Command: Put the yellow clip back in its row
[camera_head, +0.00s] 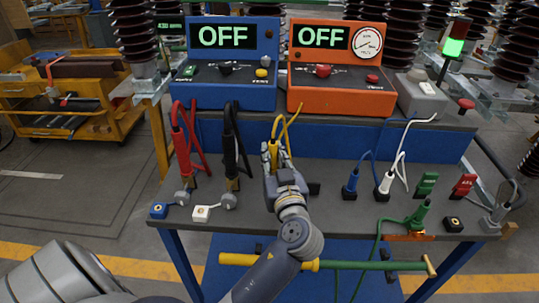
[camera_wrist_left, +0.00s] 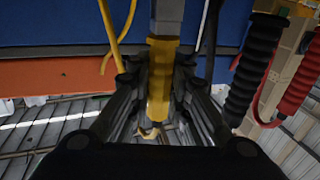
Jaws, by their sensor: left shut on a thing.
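The yellow clip (camera_head: 275,140) stands near the middle of the grey bench in the head view, with its yellow cable rising behind it. My left gripper (camera_head: 271,152) is shut around it. In the left wrist view the yellow clip (camera_wrist_left: 159,85) lies between the two dark fingers of my left gripper (camera_wrist_left: 160,90). The clip's lower end is hidden behind my gripper and arm in the head view, so I cannot tell whether it touches the bench. In the row, the red clip (camera_head: 181,150) and black clip (camera_head: 230,150) stand to its left. My right gripper is not in view.
A blue box (camera_head: 230,97) and an orange box (camera_head: 335,98), both reading OFF, stand behind. A yellow-green rod (camera_head: 370,265) crosses below the bench front.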

